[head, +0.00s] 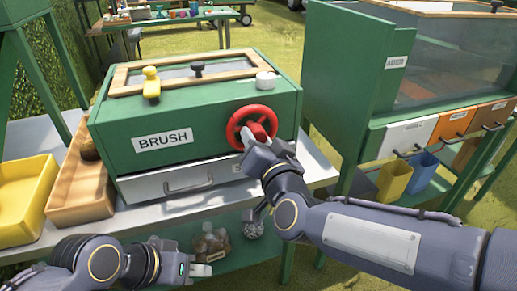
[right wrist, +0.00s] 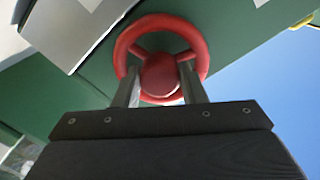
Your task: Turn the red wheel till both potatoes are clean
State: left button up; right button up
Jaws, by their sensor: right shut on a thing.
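The red wheel (head: 252,126) is on the front of the green box labelled BRUSH (head: 200,134). My right gripper (head: 258,140) is at the wheel, shut on its red hub or knob. In the right wrist view the two fingers (right wrist: 160,88) stand on either side of the round red knob (right wrist: 160,74), inside the wheel's rim (right wrist: 122,50). My left gripper (head: 200,270) is low at the front left, away from the wheel; its opening is too small to judge. The potatoes cannot be made out clearly; the box's inside is hidden under its framed lid (head: 185,72).
A drawer (head: 190,180) with a handle is below the box. A wooden tray (head: 80,195) and a yellow bin (head: 25,200) stand at the left. A second green machine (head: 350,90) with white and orange drawers stands at the right. A bag of brown items (head: 212,243) is on the lower shelf.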

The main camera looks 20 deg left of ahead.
jog(key=shift+m+y+b, duration=0.4)
jog(key=shift+m+b, duration=3.95)
jog(key=shift+m, duration=2.85)
jog(key=o, duration=1)
jog(key=shift+r, duration=0.1)
